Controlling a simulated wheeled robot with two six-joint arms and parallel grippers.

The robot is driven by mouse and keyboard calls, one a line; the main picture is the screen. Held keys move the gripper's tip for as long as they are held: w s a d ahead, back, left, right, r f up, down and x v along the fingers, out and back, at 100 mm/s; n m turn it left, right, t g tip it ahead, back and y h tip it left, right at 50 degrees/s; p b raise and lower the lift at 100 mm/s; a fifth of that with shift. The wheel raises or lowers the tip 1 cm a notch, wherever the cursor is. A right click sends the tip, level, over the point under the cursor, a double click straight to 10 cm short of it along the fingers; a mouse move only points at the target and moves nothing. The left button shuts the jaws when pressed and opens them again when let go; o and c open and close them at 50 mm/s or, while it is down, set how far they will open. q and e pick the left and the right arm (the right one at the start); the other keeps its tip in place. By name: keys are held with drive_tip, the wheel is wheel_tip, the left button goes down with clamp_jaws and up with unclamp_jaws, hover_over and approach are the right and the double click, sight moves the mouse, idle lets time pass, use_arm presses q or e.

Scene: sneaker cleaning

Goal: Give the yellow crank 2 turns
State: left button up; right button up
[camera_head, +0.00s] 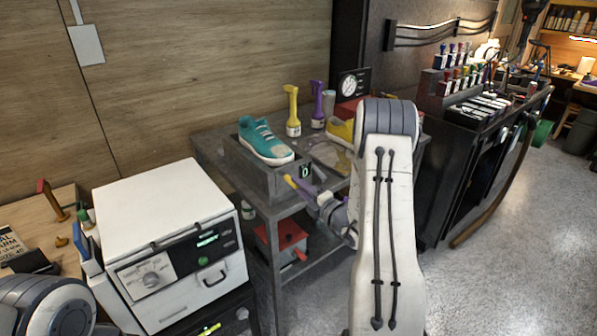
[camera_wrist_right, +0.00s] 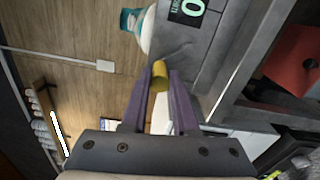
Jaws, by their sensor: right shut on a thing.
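The yellow crank (camera_head: 295,186) sticks out from the front of a grey stand (camera_head: 258,176) that carries a teal sneaker (camera_head: 265,141). My right gripper (camera_head: 312,195) is at the crank, in front of the stand. In the right wrist view, its two purple fingers (camera_wrist_right: 159,85) are shut on the crank's yellow knob (camera_wrist_right: 159,72). A small display beside the crank (camera_wrist_right: 188,9) reads 0 in green. The crank's arm and pivot are mostly hidden. My left gripper is not in view; only a part of my left arm shows at bottom left.
A yellow bottle (camera_head: 292,111) and a purple one (camera_head: 317,105) stand behind the sneaker. A white machine (camera_head: 160,215) stands at left. A red box (camera_head: 285,236) is on the shelf below. Open floor lies at right.

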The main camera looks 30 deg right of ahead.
drive_tip(key=shift+r, duration=0.15)
drive_tip(key=shift+w+d+r+p, duration=0.1)
drive_tip(key=shift+d+r+p, duration=0.35)
drive_tip(key=shift+d, duration=0.25)
drive_tip(key=shift+w+d+r, duration=0.1)
drive_tip(key=shift+d+r, duration=0.05)
drive_tip(key=shift+d, duration=0.75)
drive_tip(key=shift+d+f, duration=0.2)
drive_tip(key=shift+d, duration=0.65)
